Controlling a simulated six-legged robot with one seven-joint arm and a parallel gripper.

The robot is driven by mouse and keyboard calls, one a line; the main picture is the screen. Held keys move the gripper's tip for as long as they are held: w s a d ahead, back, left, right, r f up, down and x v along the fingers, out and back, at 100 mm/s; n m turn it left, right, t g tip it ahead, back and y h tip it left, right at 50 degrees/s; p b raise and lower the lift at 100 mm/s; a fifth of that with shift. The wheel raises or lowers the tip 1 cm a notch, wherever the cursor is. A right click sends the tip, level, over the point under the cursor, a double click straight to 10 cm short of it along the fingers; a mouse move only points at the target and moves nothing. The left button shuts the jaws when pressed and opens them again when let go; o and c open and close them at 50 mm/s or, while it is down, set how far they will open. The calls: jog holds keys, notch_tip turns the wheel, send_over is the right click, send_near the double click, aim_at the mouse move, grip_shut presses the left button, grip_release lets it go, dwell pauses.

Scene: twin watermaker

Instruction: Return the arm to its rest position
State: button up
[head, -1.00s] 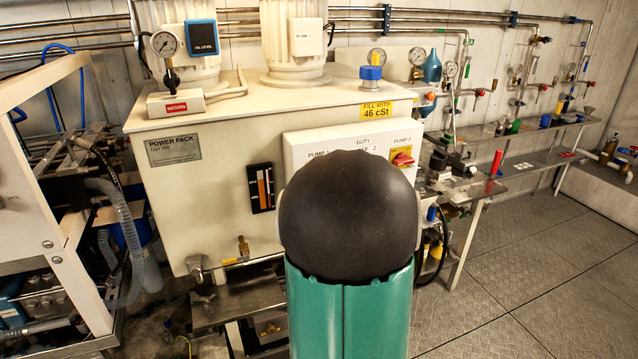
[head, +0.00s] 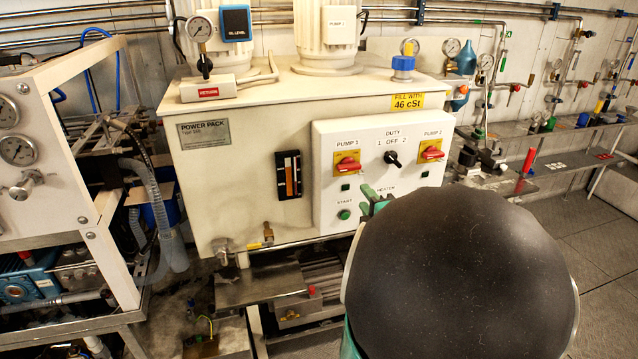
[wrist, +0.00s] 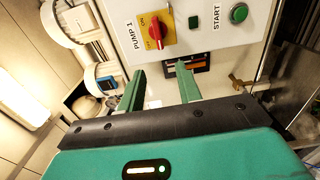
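My gripper (wrist: 160,68) shows in the wrist view as two green fingers with a clear gap between them, open and empty. They point toward the power pack's control panel (wrist: 207,40), with the PUMP 1 switch (wrist: 154,31) beyond them. I cannot tell the exact distance. In the head view, my arm's large black rounded link fills the lower right and hides most of my gripper. Only a small green part shows at its left edge, in front of the panel (head: 325,198) below the switches.
The cream power pack tank (head: 235,190) stands ahead. A white frame with gauges (head: 60,110) is at the left. A bench (head: 555,155) with small fittings runs along the wall at the right. Open floor (head: 590,225) lies at the right.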

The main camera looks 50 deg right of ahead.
jog(key=w+a+m+g+y, duration=0.2)
jog(key=w+a+m, duration=0.2)
jog(key=a, duration=0.6)
jog(key=w+a+m+g+y, duration=0.25)
jog(key=w+a+m, duration=0.2)
jog(key=a, duration=0.45)
jog(key=s+a+m+g+y, duration=0.1)
jog(key=s+a, duration=0.4)
jog(key=a, duration=0.5)
jog(key=s+a+m+g+y, duration=0.2)
jog(key=s+a+g+y, duration=0.1)
jog(key=a, duration=0.7)
jog(key=s+g, duration=0.1)
jog(key=s, duration=0.1)
jog(key=shift+s+a+f+y, duration=0.35)
jog(key=shift+s+f, duration=0.05)
jog(key=shift+d+m, duration=0.25)
jog(key=shift+m, duration=0.1)
